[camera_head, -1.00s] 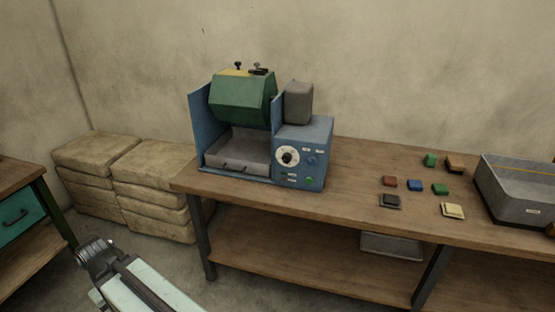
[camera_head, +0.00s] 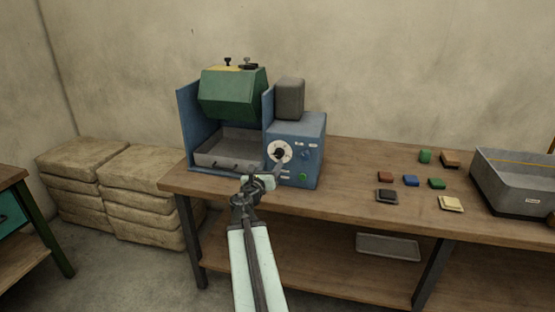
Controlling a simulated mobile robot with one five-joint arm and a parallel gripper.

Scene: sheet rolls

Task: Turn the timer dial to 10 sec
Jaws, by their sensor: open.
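The timer dial (camera_head: 279,152) is a round white disc with a dark knob on the front of the blue control box (camera_head: 312,135). The box is the right part of a machine with a green drum (camera_head: 233,93). The dial's markings are too small to read. My gripper (camera_head: 277,168) is open, just below and in front of the dial, pointing at the box. It covers the lower edge of the dial area and part of the panel below. I cannot tell whether a finger touches the knob.
The machine stands on a wooden bench (camera_head: 350,172). Several small coloured blocks, one of them blue (camera_head: 411,180), lie to the right. A grey bin (camera_head: 515,187) is at the right end. Stacked sacks (camera_head: 90,170) stand on the floor at left. A grey tray (camera_head: 388,247) is on the lower shelf.

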